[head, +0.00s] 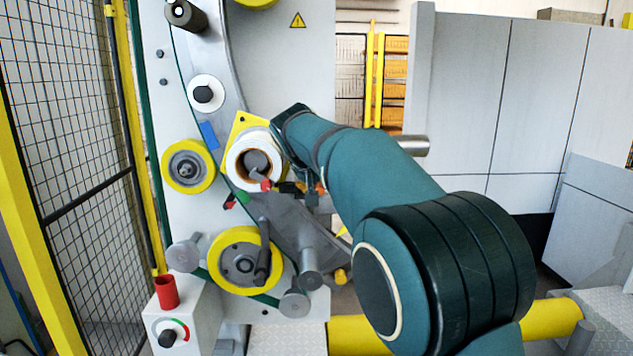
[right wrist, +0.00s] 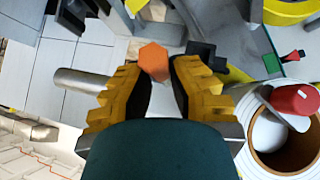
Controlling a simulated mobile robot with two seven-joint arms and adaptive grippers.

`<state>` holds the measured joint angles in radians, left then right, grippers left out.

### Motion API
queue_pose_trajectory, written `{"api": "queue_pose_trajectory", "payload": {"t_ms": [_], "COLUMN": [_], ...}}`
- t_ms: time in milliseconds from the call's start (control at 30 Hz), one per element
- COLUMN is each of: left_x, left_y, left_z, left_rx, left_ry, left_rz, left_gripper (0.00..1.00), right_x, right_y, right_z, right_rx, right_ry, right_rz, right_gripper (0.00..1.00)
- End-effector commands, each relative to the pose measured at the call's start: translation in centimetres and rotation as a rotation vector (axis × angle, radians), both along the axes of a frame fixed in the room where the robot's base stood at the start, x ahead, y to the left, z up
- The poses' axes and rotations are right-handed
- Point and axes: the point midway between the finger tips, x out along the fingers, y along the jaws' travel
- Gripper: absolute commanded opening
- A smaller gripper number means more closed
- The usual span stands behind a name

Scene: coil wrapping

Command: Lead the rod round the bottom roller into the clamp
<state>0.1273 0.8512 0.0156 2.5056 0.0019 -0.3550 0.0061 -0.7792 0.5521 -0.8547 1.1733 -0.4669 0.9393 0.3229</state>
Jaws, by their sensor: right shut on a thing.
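My right gripper (right wrist: 161,82) has yellow ridged fingers and is shut on an orange hexagonal piece, which looks like the rod's end (right wrist: 154,59). In the head view my right gripper (head: 311,190) is mostly hidden by my teal arm, with a bit of orange at its tip. It is right of the white coil (head: 241,150). The yellow-rimmed bottom roller (head: 229,267) is lower left of it, apart from it. A small red and green part (head: 236,200) sits between coil and roller; I cannot tell whether it is the clamp. My left gripper is out of view.
Another yellow-rimmed roller (head: 188,186) is at the upper left. A red knob (right wrist: 296,98) stands over the coil's core. A control box (head: 185,318) is at the lower left. A mesh fence (head: 70,110) bounds the left.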

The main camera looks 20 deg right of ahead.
Motion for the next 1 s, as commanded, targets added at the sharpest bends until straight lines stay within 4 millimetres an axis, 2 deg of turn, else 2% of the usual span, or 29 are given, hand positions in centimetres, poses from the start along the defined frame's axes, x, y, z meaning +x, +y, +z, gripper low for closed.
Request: {"api": "queue_pose_trajectory", "payload": {"t_ms": [200,1000], "left_x": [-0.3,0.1], "left_y": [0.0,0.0], "left_z": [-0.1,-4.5], "left_rx": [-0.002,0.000], "left_ry": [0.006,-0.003], "left_rz": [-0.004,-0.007], "left_gripper": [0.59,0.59], "right_x": [0.0,0.0], "right_y": [0.0,0.0], "right_z": [0.0,-5.2], "right_rx": [0.000,0.000], "right_ry": [-0.001,-0.001], "right_rz": [0.000,0.000], "right_gripper": [0.00,0.00]}}
